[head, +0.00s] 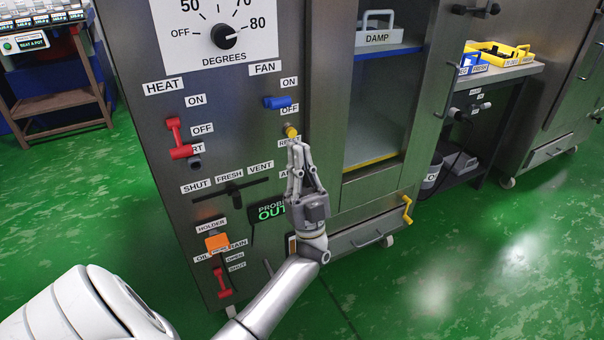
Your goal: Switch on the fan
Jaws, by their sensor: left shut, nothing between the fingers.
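The fan switch (277,102) is a blue handle on the steel cabinet front, under the FAN label. It lies roughly level, between the ON label (289,82) above and the OFF label (289,109), closer to OFF. My left gripper (297,148) is shut and empty, pointing up in front of the panel. Its tips are below the blue handle and apart from it, just under a yellow knob (291,132). The gripper partly hides the label below that knob and others lower down. My right gripper is out of view.
A red HEAT lever (178,138) is left of the fan switch, and a black dial (225,36) is above. A black vent slider (232,190), an orange block (217,242) and a yellow crank (407,210) are lower. Tall cabinet doors stand to the right.

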